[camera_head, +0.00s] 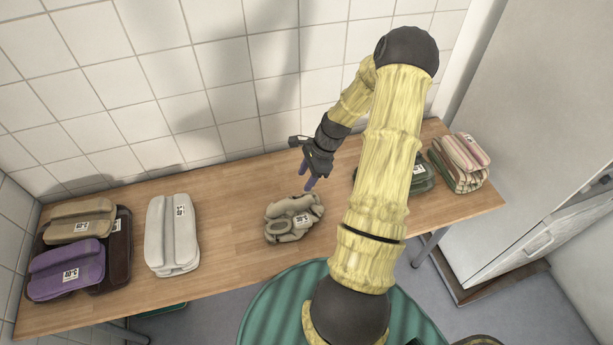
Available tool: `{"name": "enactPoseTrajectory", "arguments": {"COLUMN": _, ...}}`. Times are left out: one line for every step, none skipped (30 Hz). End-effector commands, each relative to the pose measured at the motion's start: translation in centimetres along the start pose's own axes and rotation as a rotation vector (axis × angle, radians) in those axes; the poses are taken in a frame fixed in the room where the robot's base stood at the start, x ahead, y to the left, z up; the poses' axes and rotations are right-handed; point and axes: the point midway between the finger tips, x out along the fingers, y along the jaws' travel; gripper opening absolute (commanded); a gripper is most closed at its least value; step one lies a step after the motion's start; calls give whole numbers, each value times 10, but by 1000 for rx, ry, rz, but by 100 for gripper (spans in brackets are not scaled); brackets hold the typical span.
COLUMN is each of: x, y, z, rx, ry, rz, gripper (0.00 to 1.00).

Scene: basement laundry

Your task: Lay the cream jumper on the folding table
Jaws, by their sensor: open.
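The wooden-topped folding table (232,215) runs along the tiled wall. A crumpled beige-cream garment (283,236) with a white tag lies on its middle, loosely bunched. A neatly folded off-white piece (163,246) with a tag lies further left on the table. I cannot tell for sure which of the two is the cream jumper; the bunched one looks more like a garment. My gripper (307,178) is above and just behind the bunched garment, fingers pointing down, open and empty. It looks apart from the cloth.
At the left end, folded tan (80,221) and purple (66,270) pieces lie on dark brown ones. At the right, a dark green folded piece (421,178) is partly hidden by my arm, beside a striped stack (460,163). A grey cabinet (535,120) stands right of the table.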

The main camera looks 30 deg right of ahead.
Motion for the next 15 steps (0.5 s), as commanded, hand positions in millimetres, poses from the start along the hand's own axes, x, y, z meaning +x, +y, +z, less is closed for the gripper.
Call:
{"name": "enactPoseTrajectory", "arguments": {"x": 0, "y": 0, "z": 0, "rx": 0, "ry": 0, "rz": 0, "gripper": 47}}
{"name": "enactPoseTrajectory", "arguments": {"x": 0, "y": 0, "z": 0, "rx": 0, "ry": 0, "rz": 0, "gripper": 47}}
{"name": "enactPoseTrajectory", "arguments": {"x": 0, "y": 0, "z": 0, "rx": 0, "ry": 0, "rz": 0, "gripper": 47}}
{"name": "enactPoseTrajectory", "arguments": {"x": 0, "y": 0, "z": 0, "rx": 0, "ry": 0, "rz": 0, "gripper": 47}}
{"name": "enactPoseTrajectory", "arguments": {"x": 0, "y": 0, "z": 0, "rx": 0, "ry": 0, "rz": 0, "gripper": 47}}
{"name": "enactPoseTrajectory", "arguments": {"x": 0, "y": 0, "z": 0, "rx": 0, "ry": 0, "rz": 0, "gripper": 47}}
{"name": "enactPoseTrajectory", "arguments": {"x": 0, "y": 0, "z": 0, "rx": 0, "ry": 0, "rz": 0, "gripper": 47}}
{"name": "enactPoseTrajectory", "arguments": {"x": 0, "y": 0, "z": 0, "rx": 0, "ry": 0, "rz": 0, "gripper": 47}}
{"name": "enactPoseTrajectory", "arguments": {"x": 0, "y": 0, "z": 0, "rx": 0, "ry": 0, "rz": 0, "gripper": 47}}
{"name": "enactPoseTrajectory", "arguments": {"x": 0, "y": 0, "z": 0, "rx": 0, "ry": 0, "rz": 0, "gripper": 47}}
{"name": "enactPoseTrajectory", "arguments": {"x": 0, "y": 0, "z": 0, "rx": -1, "ry": 0, "rz": 0, "gripper": 47}}
{"name": "enactPoseTrajectory", "arguments": {"x": 0, "y": 0, "z": 1, "rx": -6, "ry": 2, "rz": 0, "gripper": 47}}
{"name": "enactPoseTrajectory", "arguments": {"x": -1, "y": 0, "z": 2, "rx": -16, "ry": 6, "rz": 1, "gripper": 47}}
{"name": "enactPoseTrajectory", "arguments": {"x": -2, "y": 1, "z": 5, "rx": -31, "ry": 11, "rz": 3, "gripper": 47}}
{"name": "enactPoseTrajectory", "arguments": {"x": -4, "y": 2, "z": 9, "rx": -61, "ry": 21, "rz": 6, "gripper": 47}}
